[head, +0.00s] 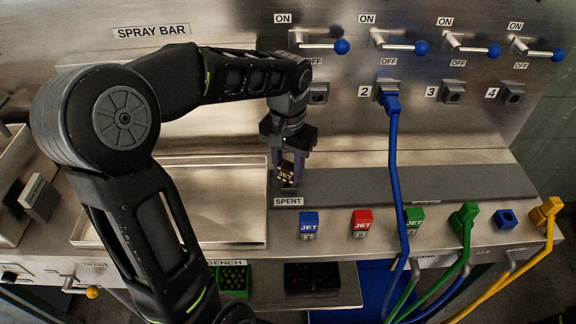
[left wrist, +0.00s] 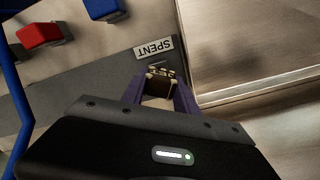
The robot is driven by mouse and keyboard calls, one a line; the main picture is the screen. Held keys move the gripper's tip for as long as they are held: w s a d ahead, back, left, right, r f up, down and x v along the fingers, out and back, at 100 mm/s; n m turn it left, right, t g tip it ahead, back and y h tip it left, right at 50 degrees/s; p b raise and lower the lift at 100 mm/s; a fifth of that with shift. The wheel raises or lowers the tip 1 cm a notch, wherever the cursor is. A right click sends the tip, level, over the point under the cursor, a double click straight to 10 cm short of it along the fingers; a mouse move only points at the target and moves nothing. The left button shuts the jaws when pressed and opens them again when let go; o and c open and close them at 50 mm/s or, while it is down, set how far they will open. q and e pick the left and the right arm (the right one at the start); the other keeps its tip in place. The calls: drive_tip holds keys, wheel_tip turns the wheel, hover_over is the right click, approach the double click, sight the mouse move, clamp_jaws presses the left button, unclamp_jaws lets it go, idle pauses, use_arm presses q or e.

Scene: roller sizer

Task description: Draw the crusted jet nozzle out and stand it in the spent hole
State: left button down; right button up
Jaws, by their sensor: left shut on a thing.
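My left gripper (head: 290,164) points down at the left end of the grey strip, just behind the SPENT label (head: 287,201). Its purple fingers are shut on the crusted jet nozzle (head: 287,173), a small dark block with pale speckles. In the left wrist view the nozzle (left wrist: 160,86) sits between the fingertips beside the SPENT label (left wrist: 154,48). The nozzle looks upright. The spent hole is hidden beneath the nozzle and gripper, and I cannot tell whether the nozzle is seated in it or just above. My right gripper is out of view.
A blue hose plug (head: 390,103) sits at socket 2, its hose hanging across the strip. Levers with blue knobs (head: 341,47) line the panel. Blue (head: 309,219), red (head: 362,217) and green (head: 414,215) JET blocks line the front edge. An empty tray (head: 170,234) lies left.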

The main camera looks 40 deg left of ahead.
sight(288, 166)
use_arm(q)
drive_tip(key=shift+f+b, duration=0.65)
drive_tip(key=shift+f, duration=0.35)
drive_tip(key=c, duration=0.9)
unclamp_jaws()
drive_tip(key=shift+o, duration=0.2)
drive_tip(key=shift+r, duration=0.35)
wheel_tip(288, 166, up, 7)
drive_tip(key=shift+r, duration=0.15)
drive_tip(key=shift+s, duration=0.1)
